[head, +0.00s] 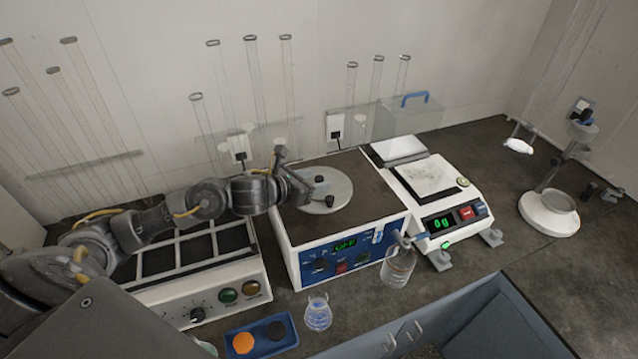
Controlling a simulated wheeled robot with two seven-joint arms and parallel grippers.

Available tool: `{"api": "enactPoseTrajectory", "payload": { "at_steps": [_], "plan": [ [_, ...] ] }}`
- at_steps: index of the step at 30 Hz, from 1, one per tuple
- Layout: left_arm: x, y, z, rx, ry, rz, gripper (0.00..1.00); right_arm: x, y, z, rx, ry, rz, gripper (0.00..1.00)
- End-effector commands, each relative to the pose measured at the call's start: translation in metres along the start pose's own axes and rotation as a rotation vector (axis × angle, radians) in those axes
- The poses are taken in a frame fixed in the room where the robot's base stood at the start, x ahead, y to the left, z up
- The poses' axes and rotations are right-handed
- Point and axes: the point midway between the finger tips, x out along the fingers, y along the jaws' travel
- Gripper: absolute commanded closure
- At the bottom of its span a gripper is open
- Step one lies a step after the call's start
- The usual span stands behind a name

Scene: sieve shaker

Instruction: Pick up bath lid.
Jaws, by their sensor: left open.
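The bath lid (338,192) is a round, light grey disc with a small dark knob. It lies flat on the dark top of the white bath with a blue front panel (372,236), in the middle of the head view. My left gripper (295,172) reaches in from the left and is at the lid's left side. Its jaws are open and hold nothing. The gripper hides part of the lid's left edge, and I cannot tell whether it touches the lid. My right gripper is not in view.
A balance (430,190) reading 0 g stands right of the bath. A white unit with dark compartments (195,295) lies under my left arm. A beaker (398,268), a flask (318,314) and a blue tray (262,337) stand in front. Glass tubes line the wall.

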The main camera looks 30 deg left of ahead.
Motion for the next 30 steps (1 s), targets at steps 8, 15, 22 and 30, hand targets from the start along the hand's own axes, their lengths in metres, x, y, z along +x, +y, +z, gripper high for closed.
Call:
{"api": "enactPoseTrajectory", "payload": {
  "at_steps": [8,15,22,30],
  "plan": [
    [0.000,0.000,0.000,0.000,0.000,0.000,0.68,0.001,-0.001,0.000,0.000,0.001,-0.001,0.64],
    [0.000,0.000,0.000,0.000,0.000,0.001,1.00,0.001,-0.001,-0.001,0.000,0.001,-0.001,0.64],
    [-0.001,0.000,0.001,0.000,-0.001,0.001,1.00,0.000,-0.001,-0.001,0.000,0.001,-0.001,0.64],
    [-0.017,0.001,0.040,0.002,-0.002,0.002,1.00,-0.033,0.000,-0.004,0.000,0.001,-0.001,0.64]
  ]
}}
